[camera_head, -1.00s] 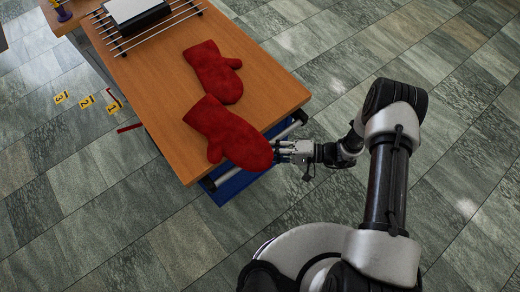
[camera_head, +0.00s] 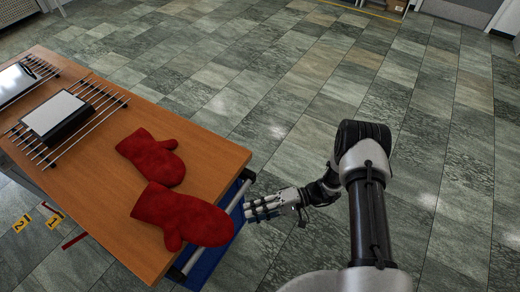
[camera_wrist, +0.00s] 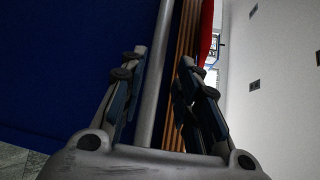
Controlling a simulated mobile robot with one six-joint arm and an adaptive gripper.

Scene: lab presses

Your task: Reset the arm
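My gripper (camera_head: 252,210) is at the right end of a wooden-topped cart (camera_head: 205,130), its fingers pointing left toward the metal handle bar (camera_head: 215,232). In the wrist view my gripper (camera_wrist: 163,62) has its fingers spread apart. The bar (camera_wrist: 155,85) shows between them in the picture; I cannot tell whether they touch it. Nothing is held between the fingers. My arm reaches out from the lower right.
Two red oven mitts (camera_head: 152,158) (camera_head: 180,216) lie on the cart top near the gripper. Wire racks (camera_head: 85,130) bear a dark, white-topped item (camera_head: 55,113). The cart's side is blue (camera_wrist: 60,70). Floor tiles (camera_head: 310,90) to the right are clear.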

